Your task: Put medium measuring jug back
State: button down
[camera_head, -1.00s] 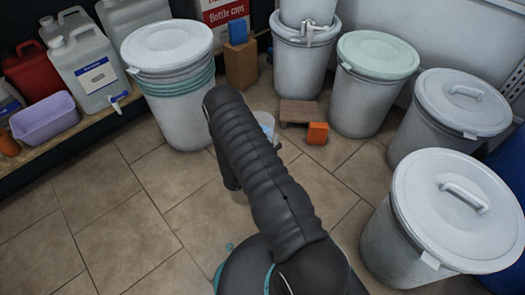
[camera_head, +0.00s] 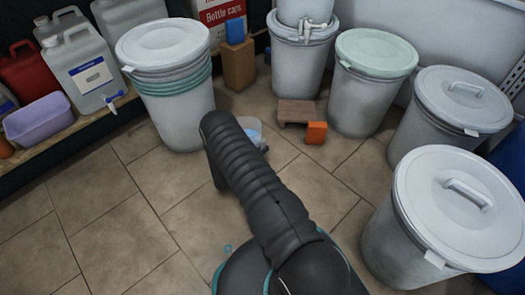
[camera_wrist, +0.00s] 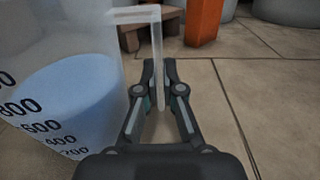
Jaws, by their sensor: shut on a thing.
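The measuring jug (camera_wrist: 60,85) is clear with dark volume numbers and holds something pale blue. It fills the left of the wrist view, and its clear handle (camera_wrist: 157,45) reaches to the right. My gripper (camera_wrist: 159,75) is shut on this handle, one finger on each side. In the head view the jug (camera_head: 251,127) shows in part beyond my arm, in front of the small brown step; my arm hides the rest and the gripper. I cannot tell whether the jug touches the floor.
A brown step (camera_head: 297,112) and an orange block (camera_head: 316,133) are just beyond the jug. Lidded drums stand left (camera_head: 175,115), behind (camera_head: 298,65) and right (camera_head: 385,235). A low shelf (camera_head: 75,130) with canisters and a purple tub (camera_head: 38,118) is at left. The tiled floor at front left is clear.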

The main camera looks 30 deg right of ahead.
jog(key=shift+r, duration=0.1)
jog(key=c, duration=1.7)
grip_release()
jog(key=o, duration=0.4)
